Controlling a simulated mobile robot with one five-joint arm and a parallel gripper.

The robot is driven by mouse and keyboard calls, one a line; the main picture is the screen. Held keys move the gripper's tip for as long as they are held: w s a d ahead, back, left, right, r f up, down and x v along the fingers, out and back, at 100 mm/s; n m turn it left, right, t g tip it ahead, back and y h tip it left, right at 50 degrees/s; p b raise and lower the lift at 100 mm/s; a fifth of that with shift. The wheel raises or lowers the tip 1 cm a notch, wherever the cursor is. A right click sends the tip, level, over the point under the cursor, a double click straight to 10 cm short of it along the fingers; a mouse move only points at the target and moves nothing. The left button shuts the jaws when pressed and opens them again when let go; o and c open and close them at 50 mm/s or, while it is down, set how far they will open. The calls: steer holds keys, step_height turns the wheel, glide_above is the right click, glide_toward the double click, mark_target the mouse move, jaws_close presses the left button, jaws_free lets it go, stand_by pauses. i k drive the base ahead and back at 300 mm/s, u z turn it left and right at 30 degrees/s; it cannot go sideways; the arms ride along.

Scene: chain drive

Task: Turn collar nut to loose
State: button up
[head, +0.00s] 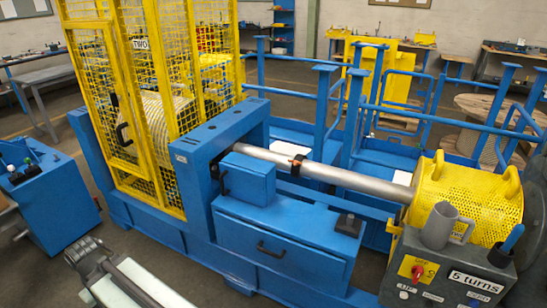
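A black collar (296,168) with a small orange-red piece on it sits around the long silver shaft (340,177), just right of the blue box on the machine. It is the only collar-like part I can make out, and it is too small to tell whether it is tight or loose. The shaft runs from the blue housing (215,140) to the yellow perforated guard (470,200) at right. Part of my grey arm (135,287) shows at the bottom left, apart from the machine. I cannot make out any gripper fingers.
A grey control box (445,270) labelled "5 turns" with a red knob and a grey jug (440,225) stands at the bottom right. A yellow mesh cage (150,100) is at left. Blue railings (400,105) stand behind the shaft. A blue cabinet (50,205) is at far left.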

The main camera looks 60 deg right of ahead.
mark_target(296, 162)
steer(key=z, duration=0.3)
steer(key=i, duration=1.05)
steer(key=z, duration=1.3)
steer(key=k, duration=0.7)
steer(key=i, duration=0.9)
steer(key=u, duration=0.05)
